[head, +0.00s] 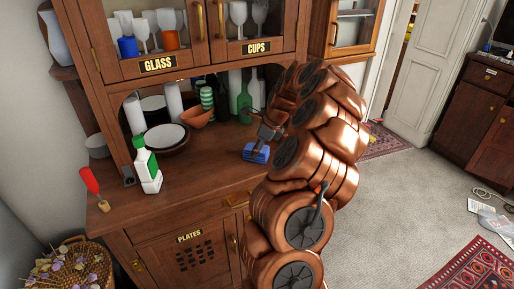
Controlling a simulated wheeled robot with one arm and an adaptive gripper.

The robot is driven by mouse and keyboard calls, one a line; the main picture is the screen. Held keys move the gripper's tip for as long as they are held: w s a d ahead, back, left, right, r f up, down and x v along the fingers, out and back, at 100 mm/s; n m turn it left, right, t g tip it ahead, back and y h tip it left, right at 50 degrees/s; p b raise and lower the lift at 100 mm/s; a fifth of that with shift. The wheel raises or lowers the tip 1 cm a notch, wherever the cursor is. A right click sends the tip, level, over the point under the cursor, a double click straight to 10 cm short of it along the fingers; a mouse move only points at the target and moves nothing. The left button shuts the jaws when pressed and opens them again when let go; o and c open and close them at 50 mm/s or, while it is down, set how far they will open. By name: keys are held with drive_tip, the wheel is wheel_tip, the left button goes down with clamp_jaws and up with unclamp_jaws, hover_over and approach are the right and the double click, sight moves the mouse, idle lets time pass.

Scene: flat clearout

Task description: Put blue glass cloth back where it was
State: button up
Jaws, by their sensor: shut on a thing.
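The blue glass cloth (256,153) is a small bundle at the end of my arm, low over the right part of the cabinet's wooden counter (205,165). My gripper (262,142) is shut on it from above. The fingertips are small and partly hidden by the cloth and the arm. I cannot tell whether the cloth touches the counter.
An orange bowl (197,117) and green bottles (243,103) stand at the back. The counter's front middle is clear.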

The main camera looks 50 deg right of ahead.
drive_tip(key=o, duration=1)
drive_tip(key=b+v, duration=0.3)
drive_tip(key=v, duration=0.9)
drive_tip(key=shift+w, duration=0.1)
drive_tip(key=s+a+r+n+g, duration=0.1)
drive_tip(key=a+n, duration=0.7)
drive_tip(key=a, duration=0.6)
drive_tip(key=s+a+r+n+g, duration=0.15)
drive_tip(key=a+n, duration=0.55)
drive_tip(key=a, duration=0.7)
drive_tip(key=s+a+f+n+g, duration=0.1)
drive_tip(key=s+a+f+n, duration=0.2)
drive_tip(key=s, duration=0.4)
drive_tip(key=s+a+f+n+g+h, duration=0.1)
drive_tip(key=s+a+f+n, duration=0.3)
drive_tip(key=s+n, duration=0.3)
drive_tip(key=s+a+f+n+g+h, duration=0.1)
drive_tip(key=s+a+f+n, duration=0.2)
drive_tip(key=s, duration=0.6)
drive_tip(key=shift+s+a+f+n+g, duration=0.15)
drive_tip(key=shift+a+n+g, duration=0.1)
drive_tip(key=shift+a+n, duration=0.9)
drive_tip(key=shift+d+n, duration=0.25)
